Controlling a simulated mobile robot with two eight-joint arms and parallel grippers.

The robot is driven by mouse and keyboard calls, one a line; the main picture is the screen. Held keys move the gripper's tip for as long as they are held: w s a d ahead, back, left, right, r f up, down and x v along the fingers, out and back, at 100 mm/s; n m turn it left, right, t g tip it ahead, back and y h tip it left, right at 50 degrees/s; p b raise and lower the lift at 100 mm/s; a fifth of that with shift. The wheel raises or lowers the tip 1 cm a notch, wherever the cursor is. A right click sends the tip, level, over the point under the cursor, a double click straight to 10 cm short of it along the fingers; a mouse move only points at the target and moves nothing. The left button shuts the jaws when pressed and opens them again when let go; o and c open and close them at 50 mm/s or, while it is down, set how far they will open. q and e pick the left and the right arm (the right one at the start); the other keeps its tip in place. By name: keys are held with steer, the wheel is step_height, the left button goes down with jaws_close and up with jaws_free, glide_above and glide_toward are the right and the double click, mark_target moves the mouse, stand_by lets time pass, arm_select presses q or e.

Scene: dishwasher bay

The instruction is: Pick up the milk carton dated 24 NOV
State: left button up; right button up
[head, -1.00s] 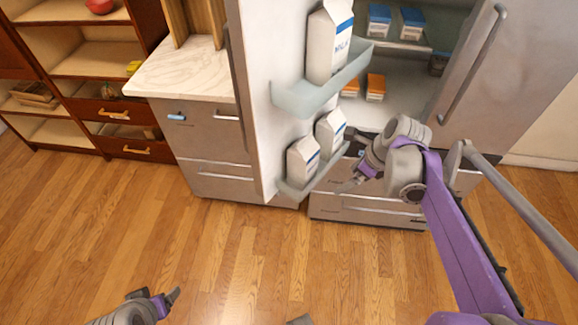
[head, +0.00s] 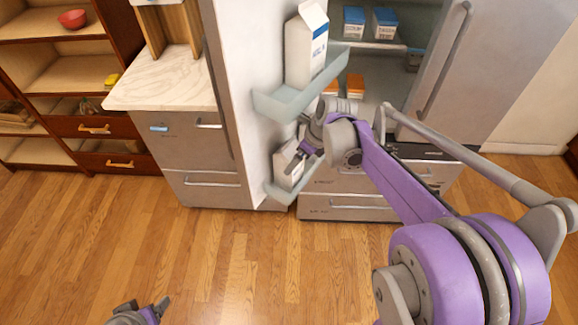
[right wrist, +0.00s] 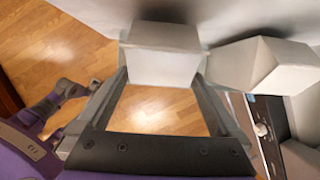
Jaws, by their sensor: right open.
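A lower-bin carton (head: 287,167) is partly covered by my right gripper (head: 299,158). In the right wrist view, that gripper (right wrist: 163,82) is open, with a pale carton (right wrist: 165,58) at and between its fingertips; I cannot tell whether they touch. A second carton (right wrist: 262,65) is right of the fingers there. The arm hides the second lower-bin carton in the head view. No date is readable. My left gripper (head: 148,309) is low over the floor, away from the cartons; its jaw opening is unclear.
The open fridge door carries an upper bin (head: 275,103) and a lower bin (head: 282,193). Blue boxes (head: 385,22) and an orange carton (head: 356,85) stand inside the fridge. A counter (head: 160,80) is left of the door. The floor in front is clear.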

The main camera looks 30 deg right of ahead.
steer(key=x, duration=0.5)
steer(key=shift+w+a, duration=0.2)
steer(key=shift+w, duration=0.15)
jaws_close()
